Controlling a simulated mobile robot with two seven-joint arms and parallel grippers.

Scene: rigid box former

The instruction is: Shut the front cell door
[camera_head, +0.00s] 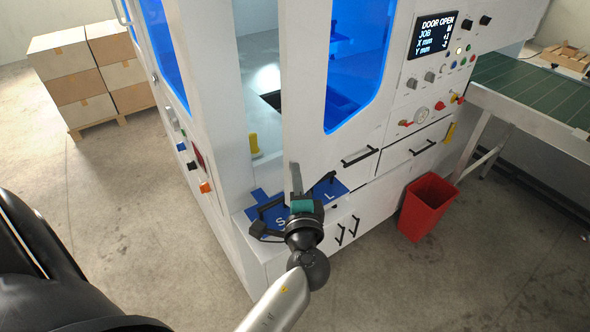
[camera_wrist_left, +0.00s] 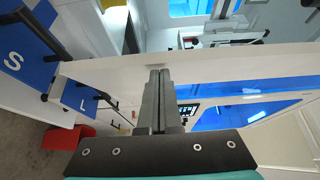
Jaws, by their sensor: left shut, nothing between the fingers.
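The front cell door (camera_head: 304,100) is a white-framed panel with a blue window (camera_head: 358,70). It stands partly open, with a gap to its left showing the machine's inside. In the left wrist view the white door frame (camera_wrist_left: 110,72) crosses just ahead of the fingers, with the blue window to the right. My left gripper (camera_head: 296,168) is shut and empty, its fingertips at the lower left edge of the door. The closed fingers (camera_wrist_left: 158,75) point at the frame; whether they touch it I cannot tell. My right gripper is not in view.
A display (camera_head: 433,36) reads DOOR OPEN. Blue plates (camera_head: 262,208) marked S and L with black handles lie below the door. A red bin (camera_head: 428,206) stands right of the cabinet, near a green conveyor (camera_head: 530,88). Stacked boxes (camera_head: 75,80) stand back left. Front floor is clear.

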